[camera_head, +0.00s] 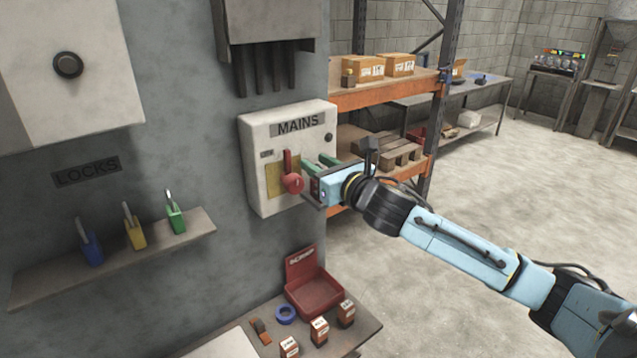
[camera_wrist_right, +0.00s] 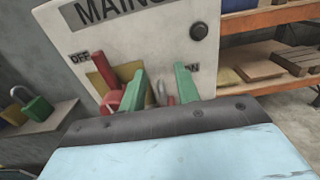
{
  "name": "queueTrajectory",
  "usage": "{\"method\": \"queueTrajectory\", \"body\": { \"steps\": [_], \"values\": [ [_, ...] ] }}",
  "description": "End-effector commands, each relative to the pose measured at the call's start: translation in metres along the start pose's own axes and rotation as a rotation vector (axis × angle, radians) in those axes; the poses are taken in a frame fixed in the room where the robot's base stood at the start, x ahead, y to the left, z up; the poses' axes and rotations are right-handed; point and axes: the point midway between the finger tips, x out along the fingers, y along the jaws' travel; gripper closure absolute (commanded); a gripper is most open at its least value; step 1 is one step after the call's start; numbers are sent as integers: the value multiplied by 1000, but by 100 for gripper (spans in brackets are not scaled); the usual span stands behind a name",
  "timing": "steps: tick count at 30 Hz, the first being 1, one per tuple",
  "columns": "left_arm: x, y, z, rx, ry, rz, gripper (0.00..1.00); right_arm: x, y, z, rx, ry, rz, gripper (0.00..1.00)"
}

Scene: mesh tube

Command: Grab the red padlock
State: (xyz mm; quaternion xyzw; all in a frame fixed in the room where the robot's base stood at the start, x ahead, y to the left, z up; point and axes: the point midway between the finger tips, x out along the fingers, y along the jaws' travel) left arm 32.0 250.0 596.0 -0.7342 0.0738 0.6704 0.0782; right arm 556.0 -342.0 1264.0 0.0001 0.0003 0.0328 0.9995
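The mains box (camera_head: 258,135) is on the grey wall and carries a red lever with a round red knob (camera_head: 292,184). My right gripper (camera_head: 316,163) has green fingers and is at the right part of the box front, right of the lever. In the right wrist view its fingers (camera_wrist_right: 160,82) stand apart. Between them shows a small grey shackle-like piece with a bit of red (camera_wrist_right: 171,100), perhaps the red padlock; most of it is hidden by the gripper. The red knob (camera_wrist_right: 113,99) is left of the fingers there. My left gripper is not in view.
A wall shelf (camera_head: 190,232) under the LOCKS sign holds blue (camera_head: 92,250), yellow (camera_head: 136,236) and green (camera_head: 176,221) padlocks. A low table (camera_head: 358,335) holds a red bin (camera_head: 315,297), blue tape (camera_head: 286,314) and small boxes. An orange rack (camera_head: 385,97) stands behind my right arm.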

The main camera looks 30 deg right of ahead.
Motion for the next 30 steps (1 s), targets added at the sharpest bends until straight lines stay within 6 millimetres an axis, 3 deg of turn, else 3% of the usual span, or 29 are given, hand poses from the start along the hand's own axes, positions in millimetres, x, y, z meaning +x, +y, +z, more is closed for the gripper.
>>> {"method": "queueTrajectory", "body": {
  "steps": [8, 16, 30],
  "values": [
    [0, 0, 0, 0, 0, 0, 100, 4, 0, 0, -1, 0, 1, 68],
    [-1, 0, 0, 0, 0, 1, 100, 4, 0, 0, -1, 0, 0, 100],
    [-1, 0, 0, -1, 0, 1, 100, 3, 0, 0, -1, -1, 0, 100]
  ]
}}
